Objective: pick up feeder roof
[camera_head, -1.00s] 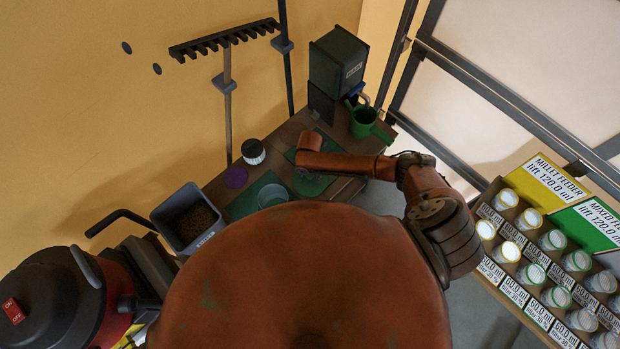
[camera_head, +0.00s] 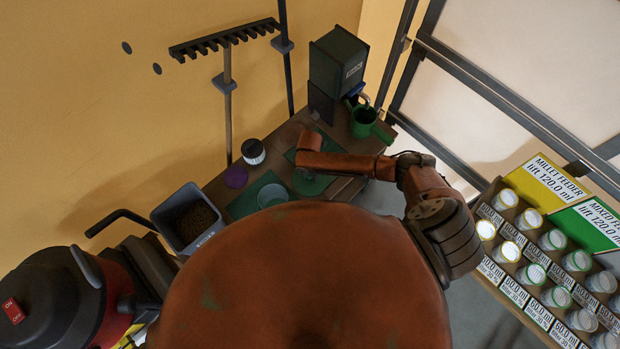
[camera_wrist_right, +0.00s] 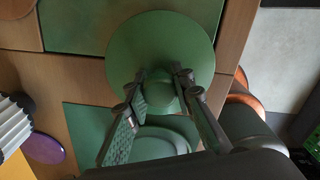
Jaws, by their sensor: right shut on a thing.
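The feeder roof looks to be the round green disc (camera_wrist_right: 160,45) with a small knob in the right wrist view. My right gripper (camera_wrist_right: 163,85) has its two fingers closed on either side of that knob. In the head view the green disc (camera_head: 314,186) shows only partly under my right forearm, over the wooden table. The fingertips are mostly hidden there by the arm. I cannot tell whether the disc touches the surface below it. My left gripper is in neither view.
A dark green dispenser (camera_head: 338,62) stands behind. A seed bin (camera_head: 190,219) is at left.

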